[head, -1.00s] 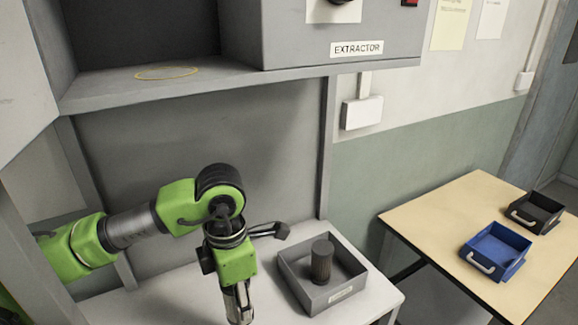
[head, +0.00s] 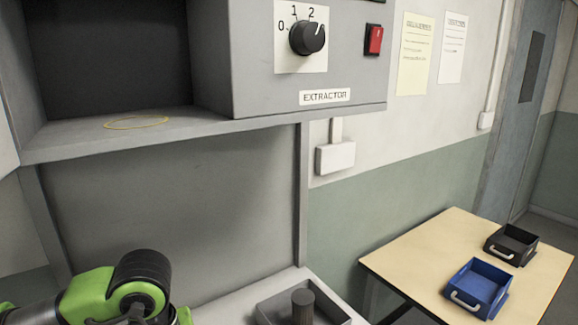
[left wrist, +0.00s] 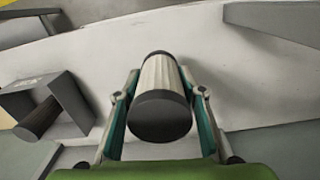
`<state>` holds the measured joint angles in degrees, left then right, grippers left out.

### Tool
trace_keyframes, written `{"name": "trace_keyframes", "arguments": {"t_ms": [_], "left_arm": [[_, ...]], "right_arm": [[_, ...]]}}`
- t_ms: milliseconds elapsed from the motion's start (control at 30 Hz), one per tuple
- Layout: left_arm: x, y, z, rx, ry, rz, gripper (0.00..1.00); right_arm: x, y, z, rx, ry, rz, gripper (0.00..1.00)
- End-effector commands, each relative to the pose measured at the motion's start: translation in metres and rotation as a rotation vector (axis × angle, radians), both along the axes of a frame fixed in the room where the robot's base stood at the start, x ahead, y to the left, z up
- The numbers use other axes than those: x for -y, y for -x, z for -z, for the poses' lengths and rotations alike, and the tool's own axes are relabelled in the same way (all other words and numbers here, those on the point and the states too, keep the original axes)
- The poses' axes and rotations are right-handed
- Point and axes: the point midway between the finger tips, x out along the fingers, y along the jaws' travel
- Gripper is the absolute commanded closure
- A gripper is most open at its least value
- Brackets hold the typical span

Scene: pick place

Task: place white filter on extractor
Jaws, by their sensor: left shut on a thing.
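The white filter (left wrist: 158,78), a pale ribbed cylinder with dark end caps, sits between the fingers of my left gripper (left wrist: 160,95) in the left wrist view. The gripper is shut on it. In the head view only part of my left arm shows at the bottom left; its gripper and the white filter are out of that picture. The extractor (head: 350,80) is a grey cabinet with a label, a dial and a red switch. Its open bay has a shelf (head: 200,124) marked with a yellow ring (head: 137,122), with nothing on it. My right gripper is not in view.
A grey bin (head: 340,312) holding a dark filter (head: 303,305) stands on the bench below the extractor. A wooden table (head: 420,255) at the right carries a blue tray (head: 477,285) and a black tray (head: 512,243). The bay's side wall borders the shelf.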

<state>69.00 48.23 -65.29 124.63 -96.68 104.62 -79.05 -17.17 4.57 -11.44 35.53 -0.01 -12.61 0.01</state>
Motion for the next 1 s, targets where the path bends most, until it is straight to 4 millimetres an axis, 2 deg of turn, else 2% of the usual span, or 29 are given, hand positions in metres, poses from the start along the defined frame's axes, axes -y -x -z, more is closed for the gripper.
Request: {"name": "trace_keyframes", "arguments": {"t_ms": [200, 400, 1000], "left_arm": [[-0.009, 0.014, 0.004, 0.000, -0.003, 0.324, 0.86], [-0.012, 0.020, 0.005, 0.000, -0.004, 0.474, 0.86], [-0.013, 0.019, 0.005, -0.001, -0.004, 0.495, 0.86]], "right_arm": [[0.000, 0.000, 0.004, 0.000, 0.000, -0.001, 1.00], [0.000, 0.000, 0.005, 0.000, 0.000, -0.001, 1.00], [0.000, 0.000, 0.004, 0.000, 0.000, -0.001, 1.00]]}}
